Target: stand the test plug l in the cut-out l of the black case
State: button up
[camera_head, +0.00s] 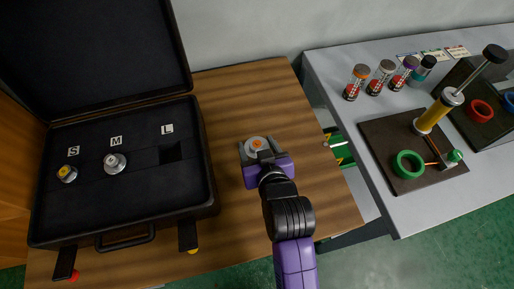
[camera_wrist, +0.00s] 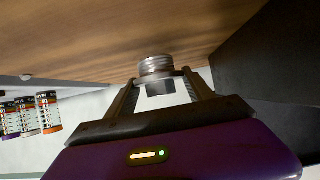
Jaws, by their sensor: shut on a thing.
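The test plug l (camera_head: 257,143), a light grey disc with an orange centre, is between the fingers of my gripper (camera_head: 260,152). It also shows in the wrist view (camera_wrist: 156,67) as a threaded metal cylinder with a darker, narrower part, gripped between the two fingertips (camera_wrist: 160,82). The black case (camera_head: 204,180) lies open on the wooden table at the left. Cut-out l (camera_head: 171,152) is a dark, empty square below the L label. My gripper is to the right of the case, clear of its wall. The gap between plug and table is hard to judge.
In the case, a plug with a yellow centre (camera_head: 67,174) stands by S and a grey plug (camera_head: 115,163) by M. The raised lid (camera_head: 95,50) rises behind.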

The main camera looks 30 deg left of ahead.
jog(key=shift+f, duration=1)
jog(key=shift+f, duration=0.2)
jog(key=o, duration=1.6)
jog(key=shift+r, duration=0.25)
jog(key=v, duration=1.2)
jog(key=shift+b, duration=0.3)
jog(key=shift+d, duration=0.1)
